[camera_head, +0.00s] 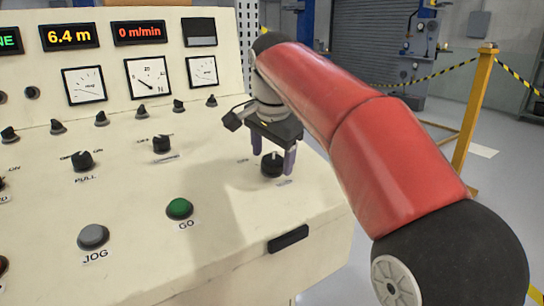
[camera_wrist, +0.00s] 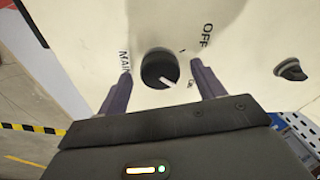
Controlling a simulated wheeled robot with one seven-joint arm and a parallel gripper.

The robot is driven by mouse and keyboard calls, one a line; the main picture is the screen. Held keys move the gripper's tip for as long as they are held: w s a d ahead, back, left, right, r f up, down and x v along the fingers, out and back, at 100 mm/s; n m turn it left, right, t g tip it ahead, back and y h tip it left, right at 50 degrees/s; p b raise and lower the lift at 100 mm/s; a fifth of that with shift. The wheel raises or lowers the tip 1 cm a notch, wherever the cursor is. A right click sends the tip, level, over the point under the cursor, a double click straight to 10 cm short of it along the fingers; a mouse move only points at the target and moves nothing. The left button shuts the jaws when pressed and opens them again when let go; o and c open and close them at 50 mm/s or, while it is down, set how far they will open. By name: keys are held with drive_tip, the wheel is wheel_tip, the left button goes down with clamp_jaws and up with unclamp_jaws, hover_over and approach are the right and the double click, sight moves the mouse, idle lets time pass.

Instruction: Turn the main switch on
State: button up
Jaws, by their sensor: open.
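The main switch is a round black rotary knob (camera_head: 271,165) at the right of the cream control panel (camera_head: 215,235). In the wrist view the knob (camera_wrist: 158,68) has a white pointer line aimed toward the lower right. "MAIN" is printed to its left and "OFF" to its upper right; another small mark near the pointer is partly hidden by a finger. My gripper (camera_head: 272,160) is open, pointing down, with its two purple fingers on either side of the knob. In the wrist view the fingers (camera_wrist: 160,88) stand apart from the knob, with gaps on both sides.
Other knobs (camera_head: 162,144) and (camera_head: 82,161) lie to the left on the panel. A green GO button (camera_head: 179,208), a grey JOG button (camera_head: 93,236) and a black handle (camera_head: 288,239) are nearer the front. Gauges (camera_head: 148,79) and lit displays (camera_head: 140,32) line the upright back.

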drive_tip(key=v, duration=0.7)
